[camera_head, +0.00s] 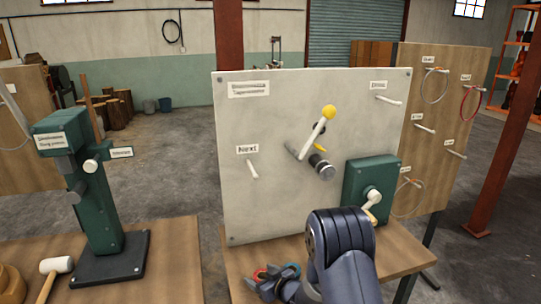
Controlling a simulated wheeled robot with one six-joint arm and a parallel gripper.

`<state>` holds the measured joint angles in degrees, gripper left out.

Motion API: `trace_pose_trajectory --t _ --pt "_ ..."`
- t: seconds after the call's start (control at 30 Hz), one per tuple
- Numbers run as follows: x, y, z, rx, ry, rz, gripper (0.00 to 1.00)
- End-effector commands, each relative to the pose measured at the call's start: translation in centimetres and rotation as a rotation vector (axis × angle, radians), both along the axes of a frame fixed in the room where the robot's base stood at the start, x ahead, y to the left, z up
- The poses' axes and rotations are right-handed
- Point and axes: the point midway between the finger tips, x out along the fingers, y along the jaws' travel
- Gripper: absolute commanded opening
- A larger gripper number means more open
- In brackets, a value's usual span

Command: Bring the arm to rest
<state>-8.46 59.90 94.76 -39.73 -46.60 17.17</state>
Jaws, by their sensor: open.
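My arm (342,250) rises from the bottom of the view, right of centre, dark blue-grey with ridged joint covers. My gripper (275,274) is low in the view, over the bench top in front of the pale panel. Its jaws look apart, and I see nothing held between them. Small red and teal parts show at the gripper; I cannot tell whether they belong to it or lie behind it. The gripper appears clear of the panel and of the green crank box.
The pale panel (260,130) carries a yellow-knobbed lever (328,113) and pegs. A green crank box (369,185) stands close to my arm on the bench (240,262). At left are a green press (98,195) and a mallet (56,266). A gap separates the benches.

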Motion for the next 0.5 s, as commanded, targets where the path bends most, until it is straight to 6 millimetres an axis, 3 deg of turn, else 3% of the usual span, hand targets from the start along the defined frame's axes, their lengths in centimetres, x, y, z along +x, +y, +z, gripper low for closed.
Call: trace_pose_trajectory --t 0.2,0.5 --pt "-0.06 -0.14 1.16 0.0 0.0 -0.001 0.72" --pt "-0.11 -0.15 1.34 0.001 0.002 -0.002 0.72"
